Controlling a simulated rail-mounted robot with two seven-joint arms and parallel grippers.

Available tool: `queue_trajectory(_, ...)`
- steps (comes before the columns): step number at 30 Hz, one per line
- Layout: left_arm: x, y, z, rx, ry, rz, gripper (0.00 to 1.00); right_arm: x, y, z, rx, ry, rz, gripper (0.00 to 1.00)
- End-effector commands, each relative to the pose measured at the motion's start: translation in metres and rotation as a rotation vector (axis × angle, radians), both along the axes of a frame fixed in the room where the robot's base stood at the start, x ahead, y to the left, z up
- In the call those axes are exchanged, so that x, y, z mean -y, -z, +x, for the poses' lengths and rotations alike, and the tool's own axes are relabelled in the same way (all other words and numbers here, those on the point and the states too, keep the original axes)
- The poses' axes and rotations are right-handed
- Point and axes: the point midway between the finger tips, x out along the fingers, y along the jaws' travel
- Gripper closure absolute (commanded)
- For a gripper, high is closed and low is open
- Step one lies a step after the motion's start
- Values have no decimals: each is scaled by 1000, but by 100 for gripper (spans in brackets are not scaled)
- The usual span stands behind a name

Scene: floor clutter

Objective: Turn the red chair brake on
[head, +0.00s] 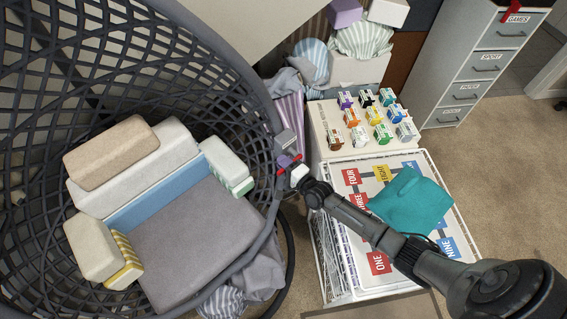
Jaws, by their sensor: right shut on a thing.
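A large dark woven chair (262,95) fills the left side of the head view, with cushions inside it. My right gripper (293,170) reaches in from the lower right and is shut on the red lever at the rim. Its fingertips are small here and partly hide the lever, so the lever's exact angle is hard to tell. My left gripper is not in view.
Right of the chair stands a white wire basket (333,268) with number cards and a teal cloth (410,203) on top. Behind it, a white box (322,130) bears several small coloured blocks. A grey drawer cabinet (447,70) stands back right. Carpet (500,190) is open at right.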

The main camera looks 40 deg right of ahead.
Motion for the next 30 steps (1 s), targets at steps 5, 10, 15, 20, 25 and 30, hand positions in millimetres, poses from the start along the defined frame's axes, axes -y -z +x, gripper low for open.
queue_trajectory(5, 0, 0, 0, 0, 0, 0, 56, 0, 0, 0, 0, 0, 6, 100)
queue_trajectory(10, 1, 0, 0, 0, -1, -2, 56, 0, -1, 0, 0, 0, 7, 74)
queue_trajectory(15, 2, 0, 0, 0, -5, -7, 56, 0, 0, 0, 1, 0, 5, 58)
queue_trajectory(20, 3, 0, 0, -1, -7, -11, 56, 0, 0, 0, 0, 0, 3, 55)
queue_trajectory(25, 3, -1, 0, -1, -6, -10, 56, 0, 0, -3, 0, 0, 3, 55)
queue_trajectory(30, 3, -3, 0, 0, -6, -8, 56, 2, 0, -24, -2, 0, 3, 55)
